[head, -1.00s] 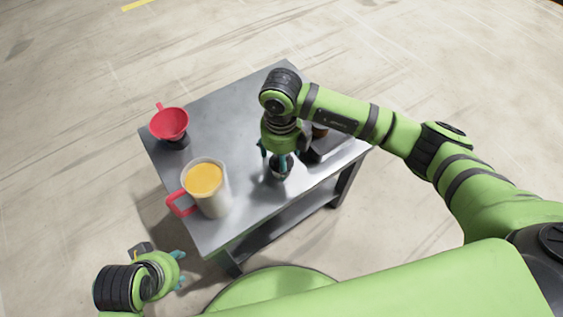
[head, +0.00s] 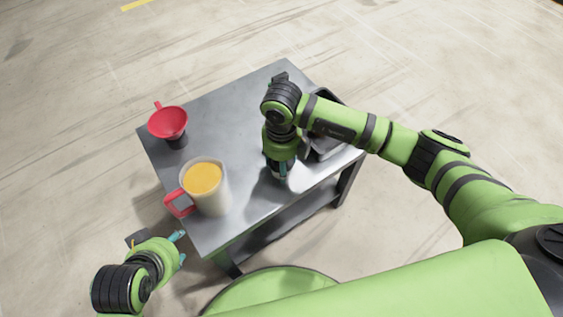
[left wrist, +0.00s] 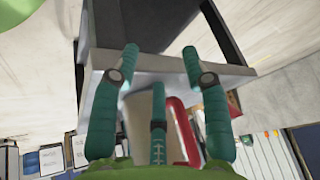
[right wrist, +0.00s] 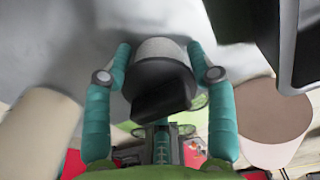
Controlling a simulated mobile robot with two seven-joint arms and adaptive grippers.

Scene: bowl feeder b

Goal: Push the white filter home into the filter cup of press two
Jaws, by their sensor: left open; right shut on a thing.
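My right gripper (head: 283,172) is low over the front right of the metal table (head: 225,105). In the right wrist view its fingers are closed around a round piece (right wrist: 158,50) with a pale grey-white band and a black part towards the camera. I cannot tell whether this is the white filter, the filter cup or both together, nor how deep a filter sits. In the head view the gripper hides most of it. My left gripper (head: 180,247) is open and empty off the table's front left side. In the left wrist view its fingers (left wrist: 160,70) are spread.
A pitcher (head: 214,195) with orange-yellow contents and a red handle stands at the front left. A red funnel (head: 168,122) rests on a dark base behind it. A dark tray (head: 325,147) is at the right, partly behind my right arm. The table's back middle is clear.

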